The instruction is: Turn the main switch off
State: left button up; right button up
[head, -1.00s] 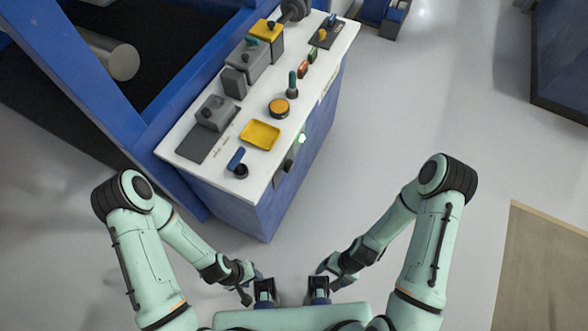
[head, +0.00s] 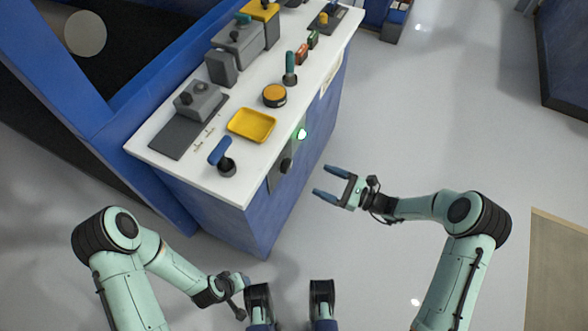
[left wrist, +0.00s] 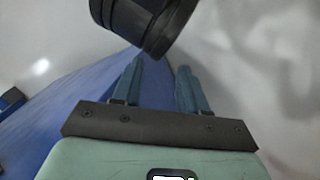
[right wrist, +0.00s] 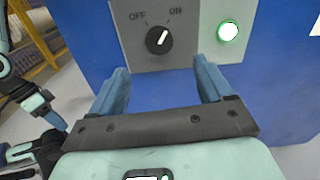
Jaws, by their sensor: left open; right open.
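The main switch is a black rotary knob (right wrist: 159,40) on a grey panel (right wrist: 190,55) in the front of the blue cabinet. In the right wrist view its white mark tilts up and right, toward ON. In the head view the knob (head: 286,166) shows as a small dark bump. My right gripper (head: 322,181) is open and empty, a short way right of the knob. In the right wrist view its fingers (right wrist: 160,68) point at the panel, below and either side of the knob, apart from it. My left gripper (left wrist: 161,65) is open and empty, low near my body.
A green lamp (right wrist: 228,31) glows right of the switch. The white cabinet top (head: 190,170) carries a blue-handled lever (head: 220,155), a yellow tray (head: 252,125), an orange button (head: 274,95) and a green-handled lever (head: 290,68).

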aim_at(290, 168)
jog(key=b+x, duration=0.1)
jog(key=x, duration=1)
jog(key=shift+f+b, duration=0.1)
jog(key=shift+b, duration=0.3)
pick_arm(q)
jog(key=w, duration=0.1)
jog(key=w+a+f, duration=0.1)
jog(key=w+f, duration=0.1)
jog(key=shift+a+t, duration=0.25)
jog(key=shift+t, duration=0.15)
jog(key=shift+y, duration=0.3)
pick_arm(e)
jog(key=shift+s, duration=0.1)
jog(key=c, duration=1.1)
